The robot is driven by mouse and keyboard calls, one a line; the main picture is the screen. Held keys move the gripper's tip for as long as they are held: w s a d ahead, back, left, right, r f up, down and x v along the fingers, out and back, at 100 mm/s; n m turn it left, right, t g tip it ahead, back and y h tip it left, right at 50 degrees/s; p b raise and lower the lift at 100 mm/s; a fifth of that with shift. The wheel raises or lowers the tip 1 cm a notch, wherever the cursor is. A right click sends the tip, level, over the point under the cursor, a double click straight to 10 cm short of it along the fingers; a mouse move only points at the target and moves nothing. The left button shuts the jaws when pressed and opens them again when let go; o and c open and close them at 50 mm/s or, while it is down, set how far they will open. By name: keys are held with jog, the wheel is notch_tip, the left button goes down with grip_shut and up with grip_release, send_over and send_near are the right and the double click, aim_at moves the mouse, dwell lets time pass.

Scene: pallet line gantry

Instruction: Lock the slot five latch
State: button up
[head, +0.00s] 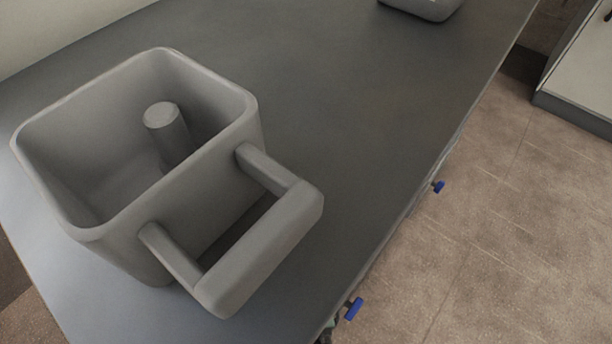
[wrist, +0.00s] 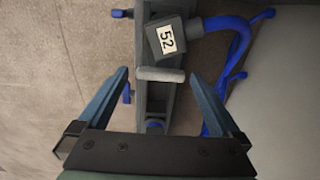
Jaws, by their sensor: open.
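In the wrist view my gripper (wrist: 158,76) is open and empty, its two blue-grey fingers on either side of a grey rail (wrist: 173,108). A pale rounded bar (wrist: 160,74) crosses the rail between the fingertips; I cannot tell whether it is the slot five latch or what state it is in. Above it sits a tilted dark block (wrist: 168,44) with a white label that seems to read 52 sideways. A blue knob (wrist: 154,126) shows lower on the rail, between the fingers. My gripper is not in the head view.
Blue hoses (wrist: 240,40) curve right of the block. In the head view a large grey bin (head: 200,215) with a front handle stands on a grey counter (head: 360,110). Blue knobs (head: 354,308) (head: 438,187) stick out from the counter's right side.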

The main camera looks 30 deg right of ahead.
jog(key=shift+f, duration=0.4)
jog(key=shift+c, duration=0.2)
jog(key=c, duration=1.2)
